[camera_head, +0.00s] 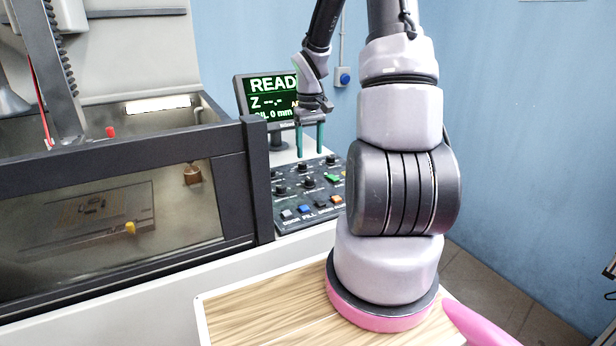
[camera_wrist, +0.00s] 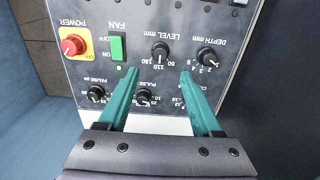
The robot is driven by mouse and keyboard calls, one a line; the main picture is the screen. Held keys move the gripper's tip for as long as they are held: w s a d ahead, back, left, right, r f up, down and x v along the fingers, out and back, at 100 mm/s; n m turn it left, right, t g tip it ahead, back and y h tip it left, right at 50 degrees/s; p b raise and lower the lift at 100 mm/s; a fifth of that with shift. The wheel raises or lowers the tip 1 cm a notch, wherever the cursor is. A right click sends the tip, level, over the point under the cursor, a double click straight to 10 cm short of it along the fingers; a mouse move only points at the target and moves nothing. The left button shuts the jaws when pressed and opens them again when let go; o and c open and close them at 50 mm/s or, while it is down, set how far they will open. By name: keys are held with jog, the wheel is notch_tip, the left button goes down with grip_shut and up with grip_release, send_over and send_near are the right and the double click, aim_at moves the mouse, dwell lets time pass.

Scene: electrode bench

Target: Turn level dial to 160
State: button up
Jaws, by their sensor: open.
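The level dial (camera_wrist: 160,49) is a round black knob on the dark control panel, marked LEVEL mm with 60, 110 and 160 around it. The wrist view shows the lettering upside down. The direction of its pointer is too small to tell surely. In the head view the level dial (camera_head: 309,182) sits left of the green fan switch. My gripper (camera_head: 310,153) points down over the panel. Its two teal fingers are apart with nothing between them. In the wrist view my gripper (camera_wrist: 159,73) has its fingertips just short of the level dial, with no visible contact.
The depth dial (camera_wrist: 207,56), pulse dial (camera_wrist: 142,98) and pause dial (camera_wrist: 96,93) are close by. The green fan switch (camera_wrist: 117,47) and red power knob (camera_wrist: 73,45) are also near. A READY screen (camera_head: 268,97) stands behind the panel. A framed tank (camera_head: 130,215) is at left.

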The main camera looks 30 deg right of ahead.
aim_at(310, 179)
notch_tip(310, 179, down, 9)
jog(key=shift+f, duration=0.2)
dwell(0.3)
grip_shut()
